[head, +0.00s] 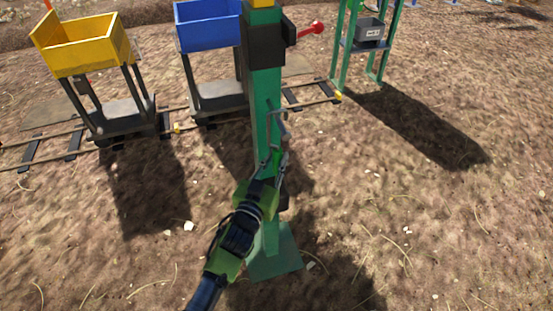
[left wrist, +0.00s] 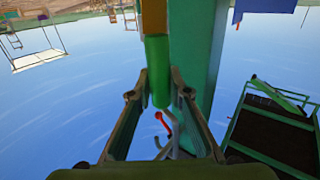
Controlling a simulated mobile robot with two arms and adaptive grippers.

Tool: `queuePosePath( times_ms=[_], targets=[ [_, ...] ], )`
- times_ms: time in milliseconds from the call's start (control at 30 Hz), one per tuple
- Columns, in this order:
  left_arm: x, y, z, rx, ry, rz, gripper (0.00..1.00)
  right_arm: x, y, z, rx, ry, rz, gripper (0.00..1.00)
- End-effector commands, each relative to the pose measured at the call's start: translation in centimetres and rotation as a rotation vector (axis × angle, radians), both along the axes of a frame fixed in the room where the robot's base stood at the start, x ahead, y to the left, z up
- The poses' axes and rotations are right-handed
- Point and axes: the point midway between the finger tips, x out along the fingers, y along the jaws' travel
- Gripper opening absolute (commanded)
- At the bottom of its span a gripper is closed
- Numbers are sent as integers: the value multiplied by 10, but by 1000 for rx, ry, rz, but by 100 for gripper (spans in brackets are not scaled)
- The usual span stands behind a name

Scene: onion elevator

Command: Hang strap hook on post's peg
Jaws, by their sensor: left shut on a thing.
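The green post (head: 267,105) stands upright on a flat base near the middle of the head view, and fills the centre background of the left wrist view (left wrist: 198,60). My left gripper (head: 275,168) is in front of the post. In the left wrist view its fingers (left wrist: 158,92) are shut on the green grip of the strap hook (left wrist: 157,70), which has an orange-yellow part at one end. The grey metal hook (head: 278,118) rises above the fingers in front of the post. I cannot make out the peg clearly or tell whether the hook touches it. My right gripper is out of view.
A black box with a red-knobbed lever (head: 315,28) is high on the post. Behind it are a blue bin (head: 208,32) and a yellow bin (head: 85,50) on carts over rails. A green frame (head: 345,45) stands back right. Bare ground at right is clear.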

Motion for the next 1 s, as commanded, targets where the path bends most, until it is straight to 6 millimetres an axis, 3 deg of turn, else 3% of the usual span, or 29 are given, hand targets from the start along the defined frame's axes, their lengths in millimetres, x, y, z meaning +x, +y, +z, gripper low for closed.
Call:
queuePosePath(
  times_ms=[67,100,167,200,633,1000],
  targets=[
    [0,0,1,-1,-2,0,0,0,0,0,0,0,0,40],
    [0,0,1,-1,-2,0,20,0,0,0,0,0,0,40],
    [0,0,1,-1,-2,0,36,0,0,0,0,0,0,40],
    [0,0,1,-1,-2,0,37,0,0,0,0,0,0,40],
    [-8,3,-1,1,2,0,37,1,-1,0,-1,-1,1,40],
    [-75,28,0,-1,4,1,37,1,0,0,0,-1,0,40]
  ],
)
